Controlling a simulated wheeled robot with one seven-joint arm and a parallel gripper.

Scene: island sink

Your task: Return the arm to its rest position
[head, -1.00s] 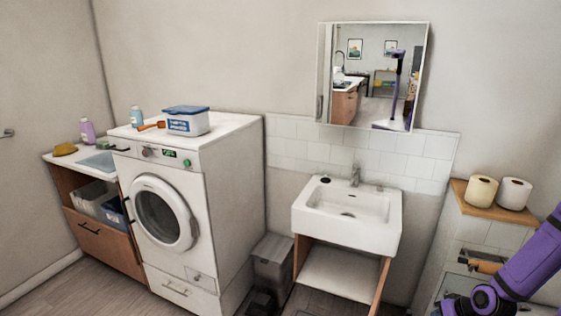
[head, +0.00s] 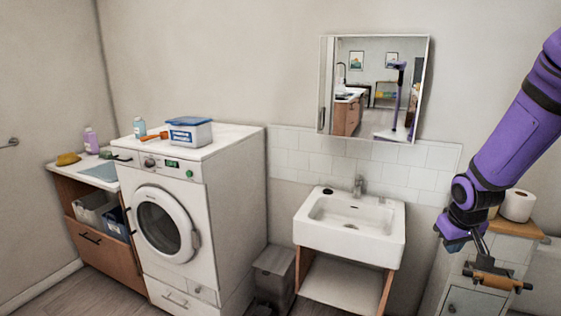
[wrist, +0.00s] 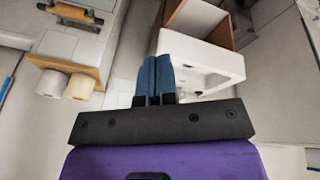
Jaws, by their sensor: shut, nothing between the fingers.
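My purple arm (head: 520,125) reaches in from the upper right in the head view and bends down. My gripper (head: 452,246) hangs in front of the tiled ledge, to the right of the sink. Its blue fingers show together and empty in the wrist view (wrist: 156,75). Nothing is held between them. The fingertips appear in front of the white sink in that view, apart from it.
The white sink (head: 350,222) stands below a mirror (head: 372,88). A toilet roll (head: 517,205) stands on a wooden-topped ledge (head: 520,230), with a roll holder (head: 497,275) below. The washing machine (head: 180,215) is at left. Floor shows at lower left.

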